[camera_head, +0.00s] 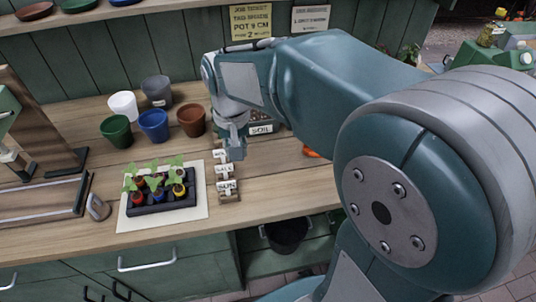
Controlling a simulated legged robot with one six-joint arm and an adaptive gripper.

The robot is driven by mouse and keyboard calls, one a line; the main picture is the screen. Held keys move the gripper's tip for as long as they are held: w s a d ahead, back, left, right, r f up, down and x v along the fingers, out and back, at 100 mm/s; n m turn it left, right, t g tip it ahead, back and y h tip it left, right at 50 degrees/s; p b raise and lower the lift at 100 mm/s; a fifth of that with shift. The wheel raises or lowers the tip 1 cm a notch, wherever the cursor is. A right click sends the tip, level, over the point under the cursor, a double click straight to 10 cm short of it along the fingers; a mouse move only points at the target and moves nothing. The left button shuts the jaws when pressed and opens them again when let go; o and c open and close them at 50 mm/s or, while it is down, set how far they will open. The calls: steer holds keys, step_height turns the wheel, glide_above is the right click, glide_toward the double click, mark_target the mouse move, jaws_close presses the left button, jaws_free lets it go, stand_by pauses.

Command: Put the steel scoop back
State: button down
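I cannot make out a steel scoop for certain; my arm covers part of the bench. My gripper (236,148) points down over the wooden bench, in front of a container labelled SOIL (262,129). The container is partly hidden behind my gripper and arm. The gripper's fingers are small and seen from behind the wrist, so I cannot tell whether they are open or shut or hold anything. A small grey object (98,207) lies on the bench left of the seedling tray; I cannot tell what it is.
A black tray of seedlings (162,197) stands on a white sheet. Right of it is a row of white labels (225,172). White, grey, green, blue (153,125) and terracotta pots stand behind. An orange object (311,152) is partly hidden by my arm. A dark bucket (287,236) sits below.

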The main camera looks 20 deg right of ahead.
steer(key=w+d+f, duration=0.1)
steer(key=d+f, duration=0.3)
steer(key=w+d+f, duration=0.1)
steer(key=d+f, duration=0.2)
steer(key=f, duration=0.1)
steer(key=w+d+f, duration=0.2)
steer(key=d+f, duration=0.2)
steer(key=shift+d, duration=0.35)
steer(key=shift+a+f, duration=0.1)
steer(key=shift+f, duration=0.2)
steer(key=shift+a, duration=0.1)
steer(key=c, duration=0.7)
jaws_free()
steer(key=shift+o, duration=0.7)
steer(key=shift+r, duration=0.1)
